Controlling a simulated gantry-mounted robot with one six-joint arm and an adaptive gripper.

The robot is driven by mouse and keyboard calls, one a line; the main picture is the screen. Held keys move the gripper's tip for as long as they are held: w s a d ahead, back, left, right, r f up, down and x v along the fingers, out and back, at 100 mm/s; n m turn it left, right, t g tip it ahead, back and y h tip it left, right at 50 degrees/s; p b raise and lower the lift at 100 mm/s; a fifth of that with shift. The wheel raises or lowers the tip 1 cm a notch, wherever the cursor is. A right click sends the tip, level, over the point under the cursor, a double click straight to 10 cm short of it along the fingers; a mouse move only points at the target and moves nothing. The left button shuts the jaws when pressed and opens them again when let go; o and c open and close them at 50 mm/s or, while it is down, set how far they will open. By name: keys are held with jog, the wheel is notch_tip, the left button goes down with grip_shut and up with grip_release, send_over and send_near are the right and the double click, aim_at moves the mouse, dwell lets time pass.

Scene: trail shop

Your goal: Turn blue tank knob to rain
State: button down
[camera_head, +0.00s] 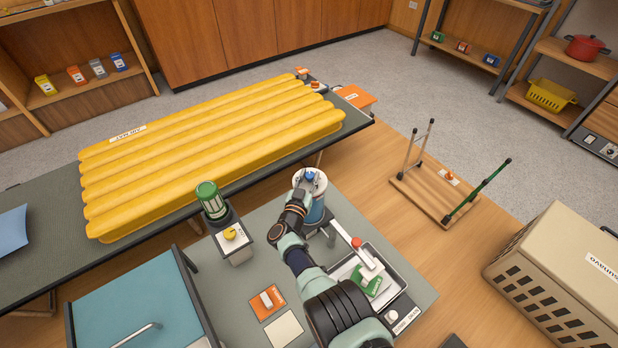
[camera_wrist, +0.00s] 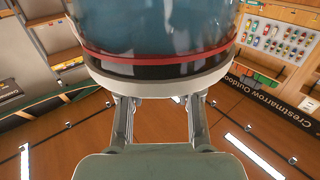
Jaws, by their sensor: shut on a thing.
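The blue tank (camera_head: 316,208) stands upright on the grey mat, with a pale top and a blue knob (camera_head: 310,175) on it. In the wrist view the tank (camera_wrist: 160,30) fills the upper middle, with a red line, a dark band and a pale rim. My gripper (camera_head: 305,182) reaches to the tank's top from the front. It is shut on the knob, though the contact is mostly hidden. In the wrist view my gripper's fingers (camera_wrist: 160,103) run up to the pale rim and their tips are hidden. The knob's markings cannot be read.
A green-topped canister (camera_head: 210,200) and a box with a yellow dial (camera_head: 232,238) stand left of the tank. A tray (camera_head: 346,268) with a red-ended handle and green item lies to the right. A yellow air mat (camera_head: 200,150) lies behind.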

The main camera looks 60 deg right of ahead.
jog(key=shift+r, duration=0.15)
jog(key=c, duration=1.2)
grip_release()
jog(key=o, duration=0.4)
jog(key=shift+a+f, duration=0.15)
jog(key=shift+f, duration=0.05)
jog(key=shift+a, duration=0.55)
jog(key=s+a, duration=0.2)
jog(key=a, duration=0.8)
jog(key=shift+a, duration=0.25)
jog(key=shift+r, duration=0.1)
